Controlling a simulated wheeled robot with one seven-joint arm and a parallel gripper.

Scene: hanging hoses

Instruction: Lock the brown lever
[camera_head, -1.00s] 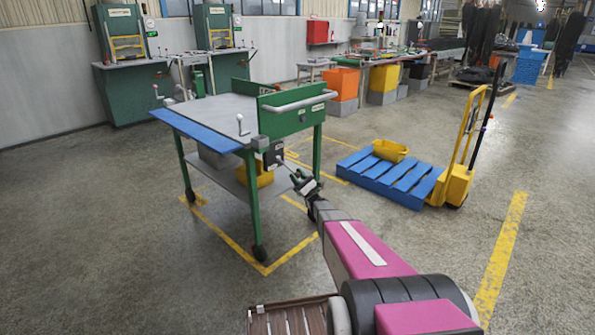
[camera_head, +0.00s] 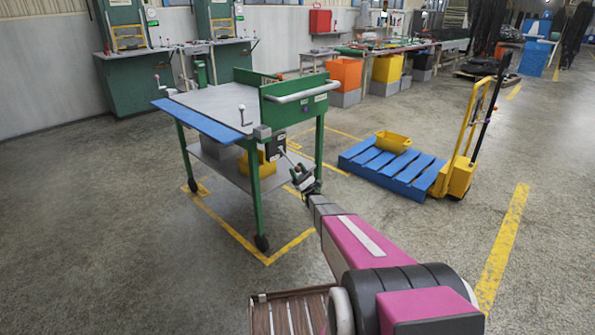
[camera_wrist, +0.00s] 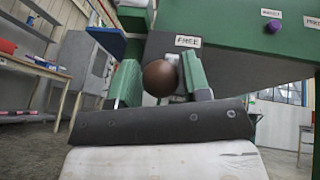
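The brown lever's round knob (camera_wrist: 161,78) is in the middle of the wrist view, between the two green fingers of my gripper (camera_wrist: 162,80). The fingers stand apart on either side of it; I cannot tell whether either touches it. The knob cannot be made out there.
A blue pallet (camera_head: 385,172) with a yellow bin (camera_head: 393,142) and a yellow pallet truck (camera_head: 460,177) stand to the right. Floor left of the cart is clear.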

